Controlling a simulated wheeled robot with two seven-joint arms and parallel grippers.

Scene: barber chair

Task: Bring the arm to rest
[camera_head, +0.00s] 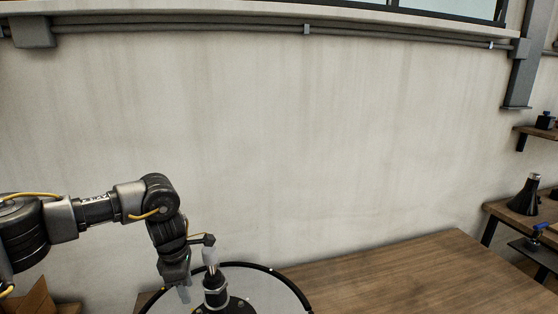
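My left arm comes in from the left and bends down. My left gripper (197,274) is at its end, with its two light fingertips spread apart. One finger is low on the left; the other is up at the right, in front of or touching the top of a dark upright post (215,293). I cannot tell whether they touch. Nothing shows between the fingers. The post stands on a round pale disc (268,286) with a black rim, cut off by the bottom edge. My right gripper is not in view.
A wooden tabletop (420,275) lies to the right of the disc, bare where it shows. A dark cone-shaped thing (525,197) stands on a wooden bench at the far right. A cardboard-brown box (35,300) is at the lower left. A plain wall (300,140) rises behind.

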